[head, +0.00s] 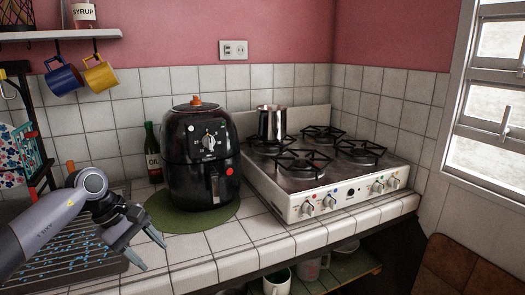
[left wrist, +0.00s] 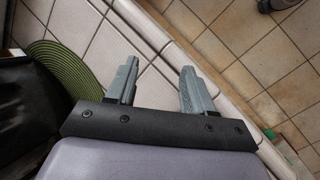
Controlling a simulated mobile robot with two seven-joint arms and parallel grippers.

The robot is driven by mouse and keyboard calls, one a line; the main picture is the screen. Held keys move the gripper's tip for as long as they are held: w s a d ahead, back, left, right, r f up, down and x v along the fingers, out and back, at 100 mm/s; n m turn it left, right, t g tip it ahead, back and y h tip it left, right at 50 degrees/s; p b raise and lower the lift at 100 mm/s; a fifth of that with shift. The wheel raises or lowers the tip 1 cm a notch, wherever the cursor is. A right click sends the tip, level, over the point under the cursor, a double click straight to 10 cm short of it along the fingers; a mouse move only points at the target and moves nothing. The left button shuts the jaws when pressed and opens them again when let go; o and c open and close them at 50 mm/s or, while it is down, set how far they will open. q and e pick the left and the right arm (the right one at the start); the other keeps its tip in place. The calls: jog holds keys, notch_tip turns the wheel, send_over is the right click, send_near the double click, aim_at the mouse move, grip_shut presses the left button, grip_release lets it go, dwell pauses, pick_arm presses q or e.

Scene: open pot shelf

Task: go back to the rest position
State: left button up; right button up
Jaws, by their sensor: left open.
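My left gripper (head: 151,253) is open and empty. It hangs over the tiled counter at the lower left of the head view, in front of the black air fryer. In the left wrist view its two grey fingers (left wrist: 157,85) are spread apart, with bare counter tiles between and beyond them. My right gripper is not in view.
The black air fryer (head: 201,150) stands on a round green mat (head: 160,215). A stove (head: 290,190) with a metal pot (head: 271,123) stands to its right. Mugs (head: 64,79) hang under a shelf (head: 60,36). An open shelf (head: 350,266) below holds cups. A dish rack (head: 75,245) is at left.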

pick_arm(q)
jog(key=s+d+f+n+t+h, duration=0.2)
jog(key=s+d+n+h, duration=0.2)
jog(key=d+n+h, duration=0.45)
jog(key=s+d+f+n+t+h, duration=0.1)
jog(key=s+d+n+h, duration=0.3)
jog(key=d, duration=0.7)
jog(key=s+a+f+m+t+y, duration=0.2)
jog(key=s+a+f+m+y, duration=0.3)
jog(key=s+f+m+y, duration=0.2)
jog(key=s+a+f+m+t+y, duration=0.3)
jog(key=s+a+f+m+y, duration=0.3)
jog(key=s+f+m, duration=0.5)
notch_tip(320, 180, down, 4)
jog(key=m+y, duration=0.2)
jog(key=m, duration=0.6)
jog(key=shift+s+t, duration=0.15)
jog(key=shift+t, duration=0.15)
jog(key=shift+m, duration=0.25)
jog(key=shift+c, duration=0.9)
jog(key=shift+a, duration=0.1)
